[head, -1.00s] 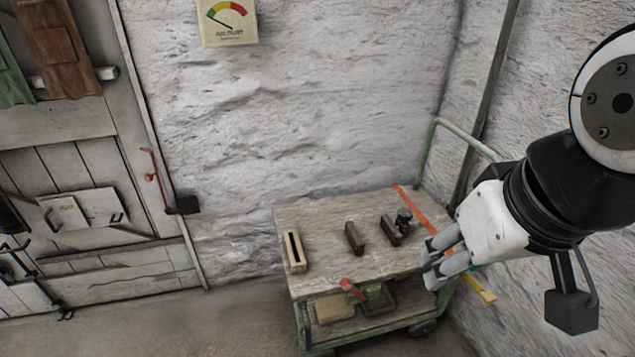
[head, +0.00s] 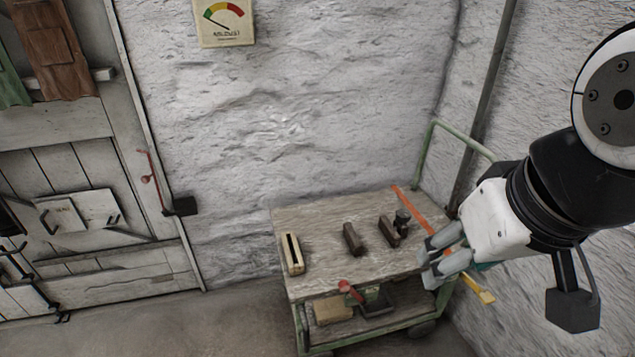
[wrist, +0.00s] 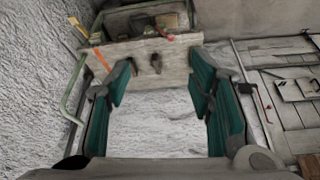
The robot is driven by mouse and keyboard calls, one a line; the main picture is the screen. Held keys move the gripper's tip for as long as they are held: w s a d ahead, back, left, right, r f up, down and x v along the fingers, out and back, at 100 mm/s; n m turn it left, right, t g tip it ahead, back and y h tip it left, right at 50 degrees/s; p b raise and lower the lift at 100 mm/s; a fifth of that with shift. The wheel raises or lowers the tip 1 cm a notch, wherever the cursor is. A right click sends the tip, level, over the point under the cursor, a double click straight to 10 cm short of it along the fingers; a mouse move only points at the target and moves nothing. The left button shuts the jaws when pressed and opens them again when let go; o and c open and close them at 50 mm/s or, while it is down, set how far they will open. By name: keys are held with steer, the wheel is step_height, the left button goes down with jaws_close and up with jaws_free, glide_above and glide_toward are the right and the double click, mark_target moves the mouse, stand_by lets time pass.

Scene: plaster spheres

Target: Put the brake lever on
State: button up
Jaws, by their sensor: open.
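A red-handled lever (head: 350,290) sits at the front of the wooden-topped cart (head: 320,275), just below its top edge. Its red end also shows in the wrist view (wrist: 170,37). Another red lever (head: 152,180) stands upright beside the door; it shows in the wrist view too (wrist: 264,105). I cannot tell from any marking which of them is the brake lever. My gripper (head: 430,266) is open and empty, in front of the cart's right side in the head view. In the wrist view its teal-padded fingers (wrist: 160,92) are wide apart, touching neither lever.
Dark blocks (head: 353,238), a slotted pale block (head: 292,254) and a small black part (head: 402,218) are on the cart top. A green push handle (head: 432,150) rises at its right. A gauge (head: 224,22) hangs on the white wall. Floor left of the cart is clear.

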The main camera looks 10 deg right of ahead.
steer(key=w+a+f+m+g+b, duration=0.1)
steer(key=w+f+m+b, duration=0.3)
steer(key=w+f+b, duration=0.45)
steer(key=w+a+f+m+g+b, duration=0.15)
steer(key=w+f+m+b, duration=0.35)
steer(key=w, duration=0.6)
steer(key=m+g+b, duration=0.2)
steer(key=m+b, duration=0.5)
steer(key=b, duration=0.4)
glide_above(344, 283)
step_height(344, 283, down, 21)
step_height(344, 283, down, 14)
steer(key=b, duration=0.4)
steer(key=shift+w+a, duration=0.1)
steer(key=shift+c, duration=0.3)
jaws_close()
